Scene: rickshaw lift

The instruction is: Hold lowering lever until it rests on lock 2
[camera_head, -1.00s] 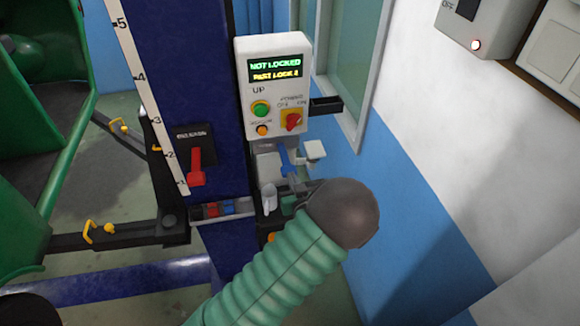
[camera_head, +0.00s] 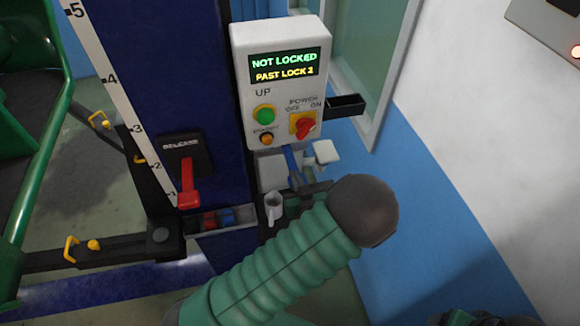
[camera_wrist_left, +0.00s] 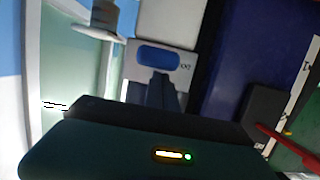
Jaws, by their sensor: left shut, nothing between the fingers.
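The control box (camera_head: 278,85) reads "NOT LOCKED" and "PAST LOCK 2". Below it are a small pale pad (camera_head: 325,152) and a pale block, with a blue part between them; I cannot tell which part is the lowering lever. A red lever (camera_head: 188,184) hangs on the plate marked "RELEASE". My left gripper (camera_head: 304,188) is shut and empty below the box, mostly hidden behind its wrist. In the left wrist view, my gripper (camera_wrist_left: 160,92) is in front of a pale block with a blue oval (camera_wrist_left: 159,57); contact cannot be told.
The blue column (camera_head: 190,90) carries a numbered white scale (camera_head: 125,105). A green carriage (camera_head: 40,130) and dark arms with yellow hooks stand at left. A wall bounds the right.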

